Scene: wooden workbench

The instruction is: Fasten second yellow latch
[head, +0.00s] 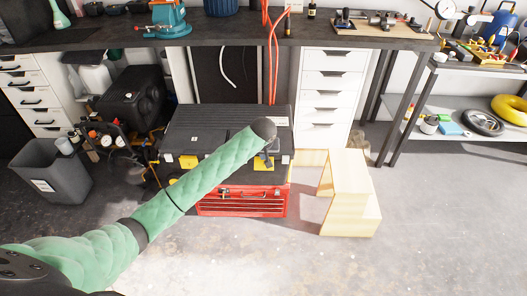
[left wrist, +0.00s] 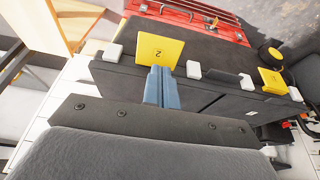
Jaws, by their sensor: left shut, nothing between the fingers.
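A black toolbox (head: 222,122) sits on a red toolbox (head: 243,203) on the floor under the bench. A yellow latch marked 2 (left wrist: 158,49) is on the black box's front edge; in the head view it shows partly behind my left gripper (head: 267,158). Another yellow latch (head: 188,161) is further left on that front; it is at the right in the left wrist view (left wrist: 272,80). My left gripper's blue fingers (left wrist: 160,75) are together and empty, their tips at the marked latch's edge. I cannot tell whether they touch it or whether the latch is seated.
A pale wooden step stool (head: 350,190) stands close right of the toolboxes. White drawers (head: 331,95) are behind. A grey bin (head: 50,172) and a black compressor (head: 133,98) are at the left. The workbench (head: 235,36) overhangs behind. The floor in front is clear.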

